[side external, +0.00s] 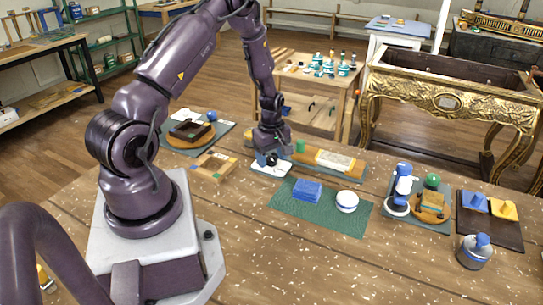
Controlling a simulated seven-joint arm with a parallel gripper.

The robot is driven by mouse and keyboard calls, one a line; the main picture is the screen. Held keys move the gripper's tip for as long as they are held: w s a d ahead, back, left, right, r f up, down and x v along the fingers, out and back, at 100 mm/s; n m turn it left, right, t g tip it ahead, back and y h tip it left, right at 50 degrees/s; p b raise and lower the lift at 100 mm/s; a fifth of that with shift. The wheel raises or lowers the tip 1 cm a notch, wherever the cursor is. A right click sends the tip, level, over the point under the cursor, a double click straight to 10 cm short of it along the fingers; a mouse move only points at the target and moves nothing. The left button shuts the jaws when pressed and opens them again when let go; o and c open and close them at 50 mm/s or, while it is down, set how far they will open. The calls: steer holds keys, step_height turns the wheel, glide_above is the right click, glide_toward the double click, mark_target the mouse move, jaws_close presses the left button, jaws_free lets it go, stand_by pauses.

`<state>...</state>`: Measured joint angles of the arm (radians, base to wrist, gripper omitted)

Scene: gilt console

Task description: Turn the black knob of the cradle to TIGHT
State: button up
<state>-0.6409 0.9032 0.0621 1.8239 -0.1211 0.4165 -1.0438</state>
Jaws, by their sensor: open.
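My gripper (271,155) points down at the back middle of the table, at a small white block (258,169). A dark round part (272,159) shows at the fingertips, over the white block; it may be the black knob, but it is too small to be sure. My gripper is open, and I cannot tell whether its fingers are around the dark part or just above it. No TIGHT marking can be read. The cradle cannot be told apart with certainty here.
A board with a pale sheet (335,160) and green block lies right of my gripper. A green mat (290,212) holds blue cloths (307,191) and a white round container (347,201). A wooden tray (212,167) lies left. The table's front middle is clear.

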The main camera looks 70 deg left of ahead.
steer(key=c, duration=0.9)
steer(key=m, duration=0.4)
steer(key=shift+m, duration=0.4)
steer(key=m, duration=0.4)
steer(key=shift+m, duration=0.3)
steer(key=m, duration=0.4)
steer(key=shift+m, duration=2.2)
